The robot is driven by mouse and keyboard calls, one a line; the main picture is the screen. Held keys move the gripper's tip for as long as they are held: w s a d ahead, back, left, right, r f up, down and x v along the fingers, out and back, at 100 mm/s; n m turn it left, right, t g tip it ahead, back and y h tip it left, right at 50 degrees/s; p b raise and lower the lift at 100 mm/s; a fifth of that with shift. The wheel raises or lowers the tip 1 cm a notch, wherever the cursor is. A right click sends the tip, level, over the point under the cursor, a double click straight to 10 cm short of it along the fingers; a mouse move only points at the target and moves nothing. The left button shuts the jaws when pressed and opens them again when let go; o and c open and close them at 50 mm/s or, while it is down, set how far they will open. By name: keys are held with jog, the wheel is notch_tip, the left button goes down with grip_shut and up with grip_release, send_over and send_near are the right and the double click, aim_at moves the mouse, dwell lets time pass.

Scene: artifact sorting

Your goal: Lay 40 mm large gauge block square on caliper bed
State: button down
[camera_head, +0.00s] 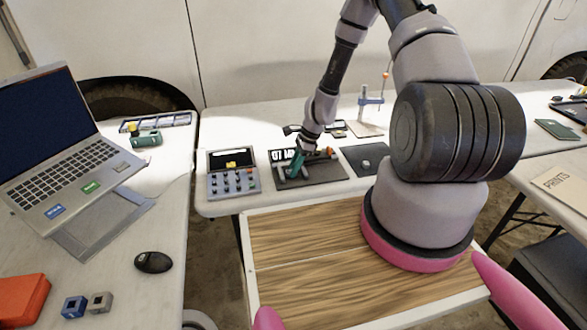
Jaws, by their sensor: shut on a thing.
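My gripper (293,174) reaches down over the dark plate with white lettering (322,174), which looks like the caliper bed, on the far table. A green part shows at the end of my arm, close above the plate. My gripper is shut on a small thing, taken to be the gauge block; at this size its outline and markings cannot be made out. Small grey pieces show beside the fingertips. Whether the held thing touches the bed or lies square cannot be told.
A grey box with coloured knobs (233,183) stands left of the plate, and a dark mat (366,160) lies to its right. A laptop (62,150) and mouse (153,262) are on the left table.

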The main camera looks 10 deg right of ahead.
jog(key=shift+f, duration=0.15)
jog(key=c, duration=0.7)
grip_release()
jog(key=shift+o, duration=0.2)
jog(key=s+d+r+n+t, duration=0.1)
jog(key=r+n, duration=0.1)
jog(key=r, duration=1.1)
jog(key=s+d+r+n+t+h, duration=0.1)
jog(key=d+r+n, duration=0.15)
jog(key=r, duration=0.95)
jog(key=s+d+r+n+t, duration=0.1)
jog(key=s+r+n, duration=0.1)
jog(key=r, duration=1.1)
jog(key=s+d+r+n+t+h, duration=0.1)
jog(key=s+r+n+t, duration=0.3)
jog(key=s+r, duration=1.2)
jog(key=s+n, duration=0.2)
jog(key=n, duration=0.1)
jog(key=shift+s+d+r, duration=0.15)
jog(key=shift+s+r, duration=0.05)
